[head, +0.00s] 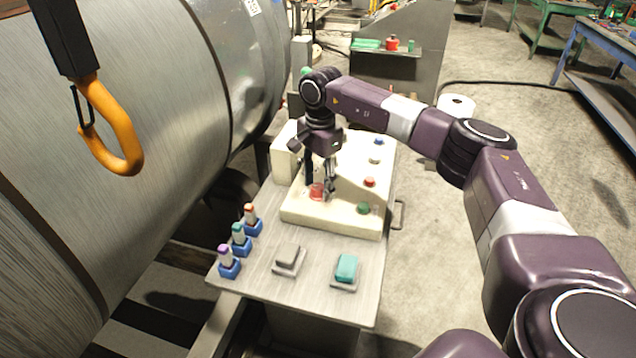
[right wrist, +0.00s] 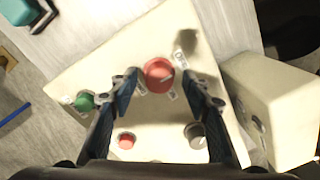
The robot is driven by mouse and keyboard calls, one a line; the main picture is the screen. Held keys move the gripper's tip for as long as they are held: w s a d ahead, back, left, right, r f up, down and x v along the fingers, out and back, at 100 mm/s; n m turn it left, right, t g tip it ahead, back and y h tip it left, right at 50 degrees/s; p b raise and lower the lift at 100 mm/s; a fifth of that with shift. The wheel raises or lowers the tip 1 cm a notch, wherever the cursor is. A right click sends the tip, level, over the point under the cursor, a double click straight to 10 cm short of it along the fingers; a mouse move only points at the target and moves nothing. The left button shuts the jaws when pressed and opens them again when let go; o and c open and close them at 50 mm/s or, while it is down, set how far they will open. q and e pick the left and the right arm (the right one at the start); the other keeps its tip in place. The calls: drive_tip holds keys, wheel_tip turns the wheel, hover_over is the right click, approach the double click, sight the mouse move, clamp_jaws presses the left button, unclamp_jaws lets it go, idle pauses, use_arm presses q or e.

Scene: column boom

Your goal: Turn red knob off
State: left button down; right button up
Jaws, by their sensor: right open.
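The red knob (head: 317,191) sits on the cream control panel (head: 345,212), near its front left. In the right wrist view the red knob (right wrist: 159,74) is round with a pale pointer mark. My right gripper (head: 324,188) hangs over the panel at the knob. In the right wrist view my right gripper (right wrist: 168,86) is open, with its fingertips on either side of the red knob. I cannot tell whether the fingers touch it. My left gripper is not in view.
A small red button (right wrist: 127,141), a green button (right wrist: 84,102) and a dark grey knob (right wrist: 195,132) are near the fingers. An orange hook (head: 112,130) hangs at the left.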

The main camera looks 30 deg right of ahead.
sight(319, 187)
wheel_tip(319, 187, up, 12)
drive_tip(key=shift+s, duration=0.2)
idle(0.4)
idle(0.4)
